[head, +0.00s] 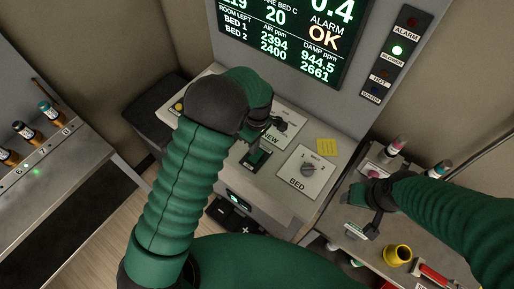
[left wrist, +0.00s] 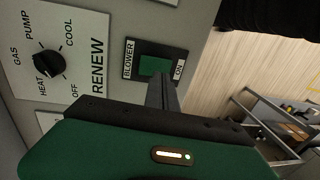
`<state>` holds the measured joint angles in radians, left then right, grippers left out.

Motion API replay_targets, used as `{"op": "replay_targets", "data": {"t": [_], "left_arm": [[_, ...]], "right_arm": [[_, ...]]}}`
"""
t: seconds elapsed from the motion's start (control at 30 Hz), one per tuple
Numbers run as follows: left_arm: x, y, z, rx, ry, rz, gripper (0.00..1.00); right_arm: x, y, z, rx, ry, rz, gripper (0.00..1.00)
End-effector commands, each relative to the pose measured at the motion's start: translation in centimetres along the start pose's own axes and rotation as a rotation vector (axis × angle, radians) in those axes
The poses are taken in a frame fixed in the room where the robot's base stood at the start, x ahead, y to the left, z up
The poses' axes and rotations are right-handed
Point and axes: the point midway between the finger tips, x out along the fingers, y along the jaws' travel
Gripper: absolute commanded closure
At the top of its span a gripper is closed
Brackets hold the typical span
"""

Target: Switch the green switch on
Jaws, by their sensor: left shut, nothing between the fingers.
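The green switch (left wrist: 155,66) sits on a black plate marked BLOWER on one side and ON on the other. It also shows in the head view (head: 256,157), on the sloped console beside the RENEW dial. Which way it is tipped I cannot tell. My left gripper (left wrist: 162,88) is shut and empty, its fingertips at the switch's lower edge in the left wrist view; whether they touch it is unclear. In the head view the left gripper (head: 268,138) is just above the switch, partly hidden by its wrist. My right gripper (head: 374,197) is over the right-hand bench; its jaws are unclear.
A yellow note (head: 327,146) lies behind the BED dial. The BLOWER lamp (head: 397,50) glows green beside the screen (head: 290,35). A yellow cup (head: 398,254) stands on the right bench.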

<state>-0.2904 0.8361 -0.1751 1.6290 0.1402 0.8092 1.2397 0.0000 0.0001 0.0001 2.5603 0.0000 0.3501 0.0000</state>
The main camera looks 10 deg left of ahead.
Motion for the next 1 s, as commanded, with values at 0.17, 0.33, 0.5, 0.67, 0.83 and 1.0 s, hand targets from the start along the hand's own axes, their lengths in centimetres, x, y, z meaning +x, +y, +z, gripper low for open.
{"op": "replay_targets", "data": {"t": [0.17,0.33,0.5,0.67,0.83,1.0], "left_arm": [[-4.1,-0.9,-0.6,0.002,0.002,0.004,1.0],[-8.0,-1.9,-0.8,0.001,-0.001,0.004,1.0],[-10.4,-2.8,-1.2,0.0,-0.004,0.002,1.0],[-11.2,-2.9,-1.0,0.0,-0.002,-0.001,1.0],[-11.3,-2.8,-0.7,0.0,0.0,-0.002,1.0],[-11.3,-2.8,-0.5,0.001,0.001,-0.002,1.0]], "right_arm": [[-0.2,0.0,-0.1,0.0,0.001,0.0,0.36],[0.7,0.0,0.2,0.001,0.0,0.0,0.36],[1.1,0.0,0.2,0.0,0.0,0.0,0.36],[1.1,0.0,0.2,0.0,0.001,0.0,0.36],[1.1,0.0,0.2,0.0,0.001,0.0,0.36],[1.1,0.0,0.2,0.0,0.001,0.0,0.36]]}}
